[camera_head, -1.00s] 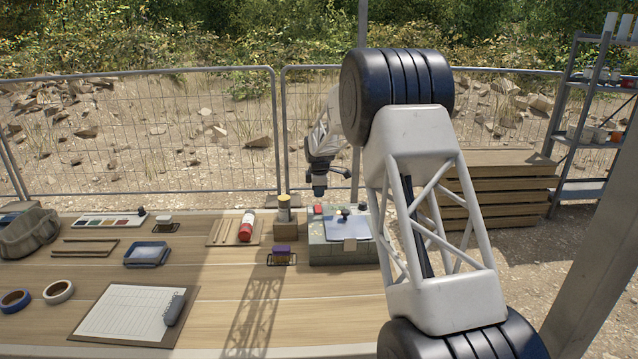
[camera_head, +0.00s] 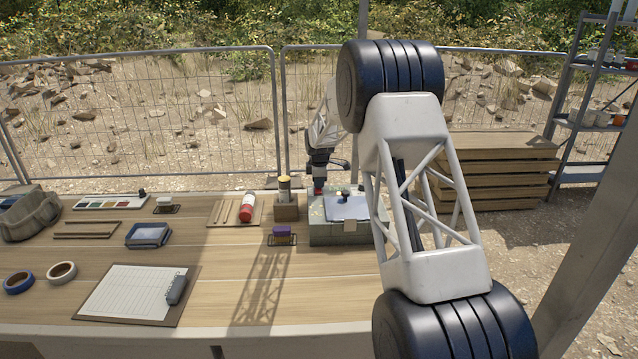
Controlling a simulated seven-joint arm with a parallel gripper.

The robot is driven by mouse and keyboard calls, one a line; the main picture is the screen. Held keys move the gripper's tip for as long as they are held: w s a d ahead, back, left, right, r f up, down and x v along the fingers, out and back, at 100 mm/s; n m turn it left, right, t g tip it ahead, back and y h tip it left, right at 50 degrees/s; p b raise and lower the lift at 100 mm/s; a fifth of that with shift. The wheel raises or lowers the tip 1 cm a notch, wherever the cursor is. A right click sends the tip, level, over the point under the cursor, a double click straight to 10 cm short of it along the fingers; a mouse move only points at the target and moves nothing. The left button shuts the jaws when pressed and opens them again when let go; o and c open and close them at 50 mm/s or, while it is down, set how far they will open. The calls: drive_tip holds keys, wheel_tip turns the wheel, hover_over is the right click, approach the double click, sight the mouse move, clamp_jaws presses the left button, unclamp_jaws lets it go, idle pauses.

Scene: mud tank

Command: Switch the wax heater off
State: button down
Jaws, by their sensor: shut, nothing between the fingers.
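The wax heater appears to be the grey-green box (camera_head: 330,234) at the back right of the table. It has a pale lid plate with a dark knob (camera_head: 344,196) on top. A small red switch (camera_head: 319,190) sits at the box's back left corner. My gripper (camera_head: 319,181) is shut and empty, pointing down right at the red switch. Its tip seems to touch or nearly touch the switch; I cannot tell which. The tip partly covers the switch, so its position is unclear.
A wooden block with a yellow-topped jar (camera_head: 285,190) stands just left of the box. The front middle of the table is clear.

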sight(319, 190)
drive_tip(key=shift+w+f+g, duration=0.25)
drive_tip(key=shift+f+g, duration=0.35)
drive_tip(key=shift+g, duration=0.1)
drive_tip(key=shift+f, duration=0.6)
drive_tip(key=shift+s, duration=0.85)
drive_tip(key=shift+r, duration=0.15)
wheel_tip(319, 190, up, 16)
idle(0.4)
